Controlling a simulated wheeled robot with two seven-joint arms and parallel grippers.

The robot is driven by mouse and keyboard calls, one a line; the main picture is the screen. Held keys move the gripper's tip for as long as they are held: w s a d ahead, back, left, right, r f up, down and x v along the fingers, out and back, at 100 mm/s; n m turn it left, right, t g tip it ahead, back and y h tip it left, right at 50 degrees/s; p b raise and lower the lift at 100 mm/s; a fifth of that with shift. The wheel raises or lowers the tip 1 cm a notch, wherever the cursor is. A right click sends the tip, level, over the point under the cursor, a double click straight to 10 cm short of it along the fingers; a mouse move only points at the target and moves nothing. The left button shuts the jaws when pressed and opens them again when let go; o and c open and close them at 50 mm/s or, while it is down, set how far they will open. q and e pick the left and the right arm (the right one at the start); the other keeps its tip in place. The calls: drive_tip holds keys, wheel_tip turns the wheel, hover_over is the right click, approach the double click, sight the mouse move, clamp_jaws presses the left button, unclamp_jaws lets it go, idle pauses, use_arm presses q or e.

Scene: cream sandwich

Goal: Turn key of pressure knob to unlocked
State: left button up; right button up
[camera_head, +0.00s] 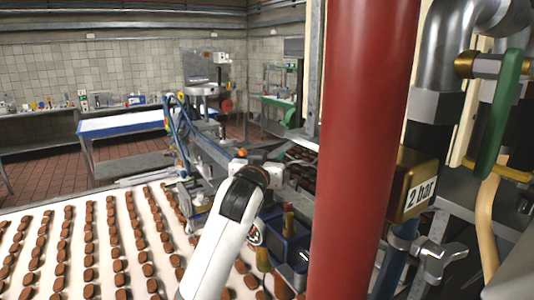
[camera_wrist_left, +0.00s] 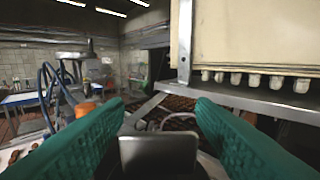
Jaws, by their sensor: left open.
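A brass box (camera_head: 415,185) labelled "2 bar" is at the right in the head view, beside the red column. A metal wing-shaped handle (camera_head: 438,260) sits below it. I cannot tell whether this handle is the pressure knob, and I cannot pick out a key. My left arm reaches up from the bottom centre, left of the red column, away from the brass box. In the left wrist view the two green fingers of my left gripper (camera_wrist_left: 159,101) are spread apart with nothing clearly held between them. My right gripper is not in view.
The thick red column (camera_head: 362,140) hides part of the scene. A green-handled valve (camera_head: 498,110) and pipes are at the far right. Rows of chocolate pieces lie on a white conveyor (camera_head: 145,225) at left. A cream panel with a metal ledge (camera_wrist_left: 250,98) fills the wrist view's upper right.

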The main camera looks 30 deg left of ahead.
use_arm(q)
drive_tip(key=shift+w, duration=0.1)
drive_tip(key=shift+c, duration=0.5)
drive_tip(key=c, duration=0.9)
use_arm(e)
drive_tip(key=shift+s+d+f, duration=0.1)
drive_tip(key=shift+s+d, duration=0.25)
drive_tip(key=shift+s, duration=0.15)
use_arm(q)
drive_tip(key=shift+a+n+g+y, duration=0.15)
drive_tip(key=shift+n+g+y, duration=0.25)
drive_tip(key=shift+n+y, duration=0.6)
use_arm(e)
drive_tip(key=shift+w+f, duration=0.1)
use_arm(q)
drive_tip(key=o, duration=1)
